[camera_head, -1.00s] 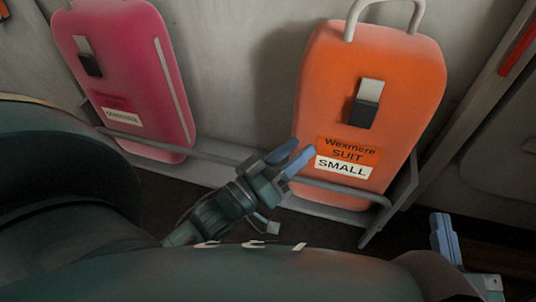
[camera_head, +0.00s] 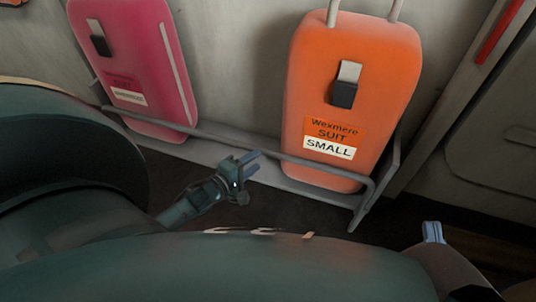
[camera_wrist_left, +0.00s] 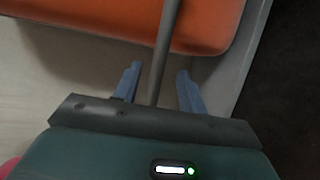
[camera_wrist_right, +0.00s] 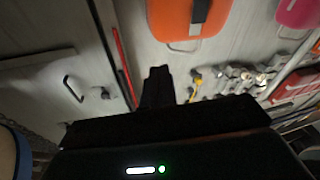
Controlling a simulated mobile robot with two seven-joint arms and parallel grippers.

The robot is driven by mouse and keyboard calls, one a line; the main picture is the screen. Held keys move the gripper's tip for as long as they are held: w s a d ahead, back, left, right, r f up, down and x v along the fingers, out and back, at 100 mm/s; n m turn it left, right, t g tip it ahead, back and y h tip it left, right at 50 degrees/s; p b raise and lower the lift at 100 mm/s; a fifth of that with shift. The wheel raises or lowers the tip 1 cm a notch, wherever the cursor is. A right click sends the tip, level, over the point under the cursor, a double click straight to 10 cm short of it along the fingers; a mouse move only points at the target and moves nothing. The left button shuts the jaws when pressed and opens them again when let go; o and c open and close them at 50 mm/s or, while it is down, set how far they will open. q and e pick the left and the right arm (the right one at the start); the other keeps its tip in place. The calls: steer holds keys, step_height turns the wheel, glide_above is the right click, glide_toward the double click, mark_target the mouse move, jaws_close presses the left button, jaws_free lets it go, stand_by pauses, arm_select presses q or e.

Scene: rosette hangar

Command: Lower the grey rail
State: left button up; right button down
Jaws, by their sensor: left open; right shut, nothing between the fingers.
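The grey rail (camera_head: 310,166) runs low across the fronts of an orange case (camera_head: 352,95) and a pink case (camera_head: 140,60). Its right end bends back towards the wall. My left gripper (camera_head: 251,162) is open, close to the rail and left of the orange case. In the left wrist view the rail (camera_wrist_left: 166,35) passes between the two spread blue fingers (camera_wrist_left: 158,85); I cannot tell whether they touch it. My right gripper (camera_head: 432,232) is shut and empty, low at the right. Its dark fingers also show in the right wrist view (camera_wrist_right: 158,85).
The orange case carries a label reading "Wexmere SUIT SMALL". A grey ledge (camera_head: 225,153) lies under the cases against the pale wall. A red strip (camera_head: 500,30) runs up the wall at right, beside a grey panel (camera_head: 495,150). Dark floor lies in front.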

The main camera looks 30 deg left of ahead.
arm_select(q)
steer(key=b+x, duration=0.2)
steer(key=x, duration=0.4)
steer(key=shift+w+d+f, duration=0.1)
steer(key=shift+w+f, duration=0.05)
steer(key=shift+w, duration=0.25)
jaws_close()
